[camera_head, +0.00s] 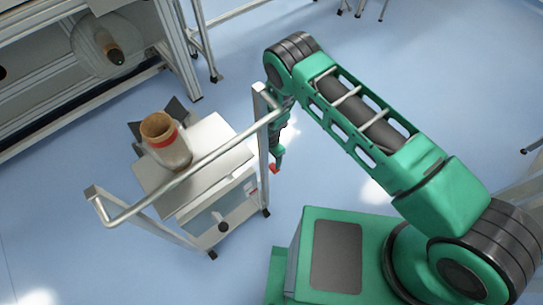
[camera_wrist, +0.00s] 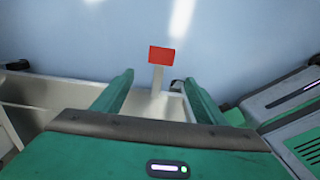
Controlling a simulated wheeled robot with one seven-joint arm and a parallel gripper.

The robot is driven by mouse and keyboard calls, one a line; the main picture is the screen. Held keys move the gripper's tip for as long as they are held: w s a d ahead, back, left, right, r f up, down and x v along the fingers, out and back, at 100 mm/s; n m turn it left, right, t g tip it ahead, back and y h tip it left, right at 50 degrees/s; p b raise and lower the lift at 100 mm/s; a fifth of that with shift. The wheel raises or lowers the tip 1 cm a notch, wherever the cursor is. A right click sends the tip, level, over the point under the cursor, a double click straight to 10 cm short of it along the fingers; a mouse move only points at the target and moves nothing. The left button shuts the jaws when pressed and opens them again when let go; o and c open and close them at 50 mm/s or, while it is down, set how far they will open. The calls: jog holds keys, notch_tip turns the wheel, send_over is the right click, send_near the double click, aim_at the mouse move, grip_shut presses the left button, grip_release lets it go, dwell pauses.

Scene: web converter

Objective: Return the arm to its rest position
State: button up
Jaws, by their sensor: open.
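My green arm (camera_head: 350,112) reaches from my base up and over to the trolley, bent at a high elbow. My gripper (camera_head: 278,160) hangs down beside the trolley's right post, low over the floor. In the wrist view my gripper (camera_wrist: 158,78) has its two green fingers spread apart, with nothing held between them. A small red piece (camera_wrist: 162,55) on a pale strip shows beyond the fingers; red also shows by the fingertips in the head view (camera_head: 274,168). Whether it touches the gripper, I cannot tell.
A trolley (camera_head: 150,203) with a metal push bar (camera_head: 185,165) stands left of my gripper, close to it. It carries a brown-topped roll or jar (camera_head: 165,138). A large machine frame (camera_head: 80,70) stands at the upper left. Blue floor (camera_head: 445,65) is open at the upper right.

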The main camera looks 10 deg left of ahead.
jog(key=w+d+r+m, duration=0.3)
jog(key=w+d+r, duration=0.1)
jog(key=r, duration=0.4)
jog(key=w+d+r+m, duration=0.2)
jog(key=w+d+r, duration=0.2)
jog(key=r, duration=0.3)
jog(key=w+d+r+m, duration=0.3)
jog(key=w+d+r, duration=0.15)
jog(key=r, duration=0.35)
jog(key=s+d+r+m+h, duration=0.15)
jog(key=d+r+m, duration=0.55)
jog(key=d+r, duration=1.15)
jog(key=s+d+r+m, duration=1)
jog(key=s+d+r, duration=0.5)
jog(key=s+r, duration=0.15)
jog(key=s+d+r+m, duration=0.1)
jog(key=s+m, duration=0.2)
jog(key=s, duration=0.4)
jog(key=s+d+r+m+y, duration=0.1)
jog(key=s+r+m, duration=0.1)
jog(key=s, duration=0.5)
jog(key=s+d+r+m, duration=0.2)
jog(key=s+m, duration=0.2)
jog(key=s, duration=0.3)
jog(key=shift+s+r+y, duration=0.25)
jog(key=shift+s+y, duration=0.1)
jog(key=shift+s, duration=0.05)
